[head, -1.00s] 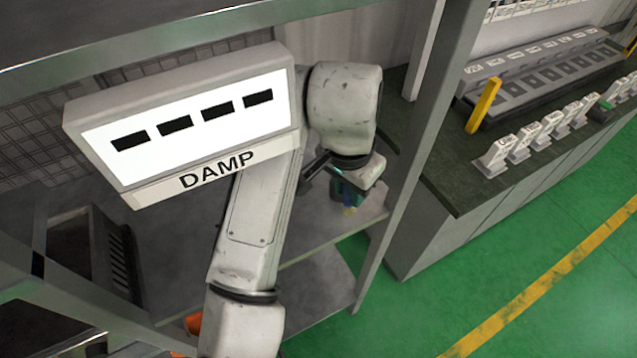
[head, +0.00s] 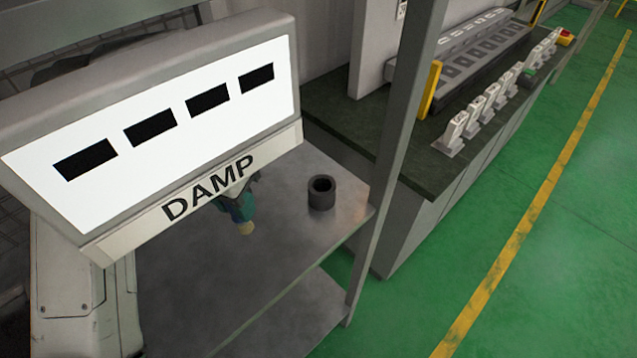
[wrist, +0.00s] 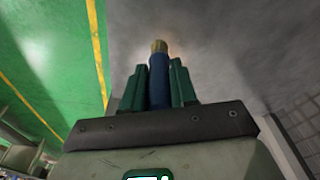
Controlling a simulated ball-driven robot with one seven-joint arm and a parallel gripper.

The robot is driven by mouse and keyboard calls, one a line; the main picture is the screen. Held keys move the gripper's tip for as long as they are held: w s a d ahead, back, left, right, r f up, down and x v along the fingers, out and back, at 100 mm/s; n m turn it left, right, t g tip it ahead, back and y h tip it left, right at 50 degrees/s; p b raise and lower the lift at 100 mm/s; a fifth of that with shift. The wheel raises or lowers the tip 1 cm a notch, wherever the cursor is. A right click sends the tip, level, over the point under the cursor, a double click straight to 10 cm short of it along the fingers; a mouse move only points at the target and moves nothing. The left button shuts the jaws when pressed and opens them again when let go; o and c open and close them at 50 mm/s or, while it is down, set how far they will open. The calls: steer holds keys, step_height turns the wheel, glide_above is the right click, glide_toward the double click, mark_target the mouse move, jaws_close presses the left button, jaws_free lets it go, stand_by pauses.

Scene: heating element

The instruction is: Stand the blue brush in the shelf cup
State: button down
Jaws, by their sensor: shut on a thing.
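The shelf cup (head: 321,193) is a dark grey open cylinder. It stands upright near the right end of the grey metal shelf (head: 290,245) in the head view. My gripper (wrist: 159,88) has green fingers and is shut on the blue brush (wrist: 159,76) in the wrist view. The brush's pale tan tip (wrist: 159,46) points out past the fingers. In the head view the brush tip (head: 245,228) shows below the DAMP panel, over the shelf and left of the cup, apart from it. The panel hides most of my gripper and wrist there.
A DAMP display panel (head: 160,110) covers the upper left of the head view. A grey post (head: 395,150) rises at the shelf's right corner. Beyond it is a dark-topped counter (head: 400,165) with several white switches and a yellow bar (head: 430,90). The shelf around the cup is clear.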

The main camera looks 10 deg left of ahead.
steer(key=w+d+p, duration=0.4)
steer(key=w+d, duration=0.7)
steer(key=w, duration=0.3)
steer(key=shift+s+f+p, duration=0.15)
steer(key=shift+f+p, duration=1)
steer(key=shift+f, duration=2.2)
steer(key=c, duration=0.9)
jaws_free()
steer(key=shift+a+f+b, duration=0.1)
steer(key=shift+f+b, duration=0.2)
steer(key=shift+b, duration=0.25)
steer(key=r, duration=0.2)
steer(key=s+r+b, duration=0.1)
steer(key=r, duration=0.2)
steer(key=r+b, duration=0.1)
steer(key=r, duration=0.1)
steer(key=shift+s+r, duration=0.3)
steer(key=shift+r, duration=0.05)
